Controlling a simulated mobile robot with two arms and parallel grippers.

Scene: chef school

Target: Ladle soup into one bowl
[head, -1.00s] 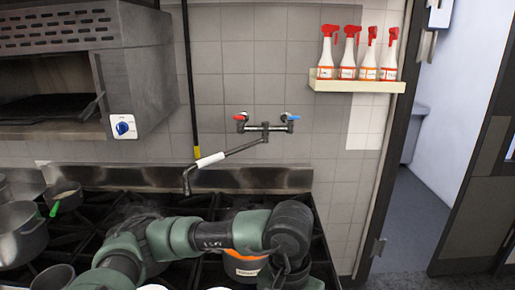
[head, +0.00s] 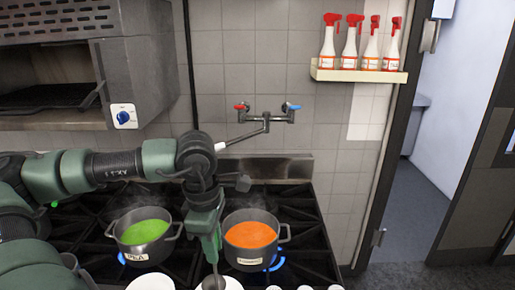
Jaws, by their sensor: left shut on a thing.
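Two dark pots stand on the stove. One holds green soup (head: 145,232) and has a label reading PEA; the other holds orange soup (head: 250,234) and has a label too small to read. My left gripper (head: 211,252) points down between and in front of the pots, shut on a thin handle that looks like the ladle's (head: 214,270). The ladle's lower end goes down toward a white bowl (head: 232,284) at the bottom edge; its scoop is not clearly visible. Another white bowl (head: 152,282) is cut off at the bottom, left of it. My right gripper is not in view.
Blue flames show by the orange soup's pot. A wall faucet (head: 266,118) hangs behind the stove (head: 300,232). A shelf (head: 358,76) with several spray bottles is at upper right. An oven (head: 60,70) is at upper left. Small white items (head: 304,288) line the bottom edge.

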